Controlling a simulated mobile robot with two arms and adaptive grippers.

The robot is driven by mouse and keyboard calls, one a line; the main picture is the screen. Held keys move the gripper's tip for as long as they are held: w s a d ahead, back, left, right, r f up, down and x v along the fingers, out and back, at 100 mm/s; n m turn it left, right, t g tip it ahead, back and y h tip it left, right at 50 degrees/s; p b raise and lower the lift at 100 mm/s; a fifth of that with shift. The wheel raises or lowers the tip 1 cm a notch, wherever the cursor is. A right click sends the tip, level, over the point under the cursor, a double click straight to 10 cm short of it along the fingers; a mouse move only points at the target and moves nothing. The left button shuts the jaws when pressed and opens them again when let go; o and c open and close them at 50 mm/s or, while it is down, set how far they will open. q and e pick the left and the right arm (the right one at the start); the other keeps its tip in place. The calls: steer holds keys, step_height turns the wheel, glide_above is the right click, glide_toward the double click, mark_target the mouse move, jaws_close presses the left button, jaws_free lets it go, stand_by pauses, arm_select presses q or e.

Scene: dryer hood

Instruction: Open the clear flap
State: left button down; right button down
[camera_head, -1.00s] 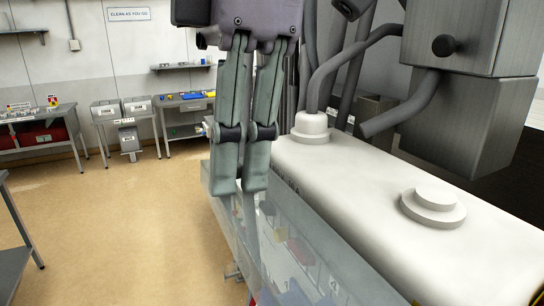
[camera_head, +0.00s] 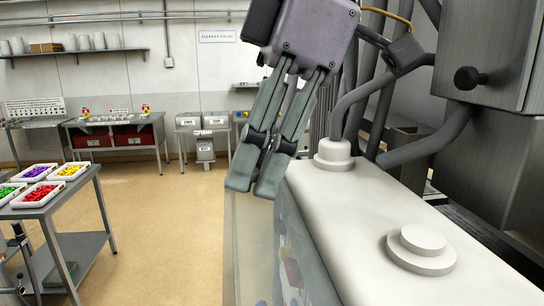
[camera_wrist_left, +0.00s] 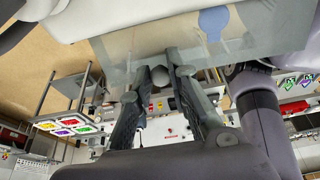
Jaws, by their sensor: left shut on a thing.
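The clear flap (camera_head: 252,255) is a see-through sheet on the left side of the white hood (camera_head: 350,215). My left gripper (camera_head: 255,186) is at the flap's upper edge, fingers pointing down and to the left, shut on it. In the left wrist view the flap (camera_wrist_left: 120,52) spans the top, and the two fingertips (camera_wrist_left: 158,72) of my left gripper meet its edge. The exact contact is hard to see through the clear sheet. My right gripper is in neither view.
White round caps (camera_head: 421,248) stand on the hood, with dark pipes and a metal box (camera_head: 490,50) behind. A grey table (camera_head: 60,200) with trays of coloured pieces stands at the left. The tan floor (camera_head: 165,220) between is clear.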

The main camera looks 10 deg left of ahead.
arm_select(q)
steer(key=shift+f, duration=0.2)
steer(key=c, duration=1.9)
jaws_free()
steer(key=o, duration=0.4)
steer(key=shift+r, duration=0.1)
steer(key=shift+d, duration=0.1)
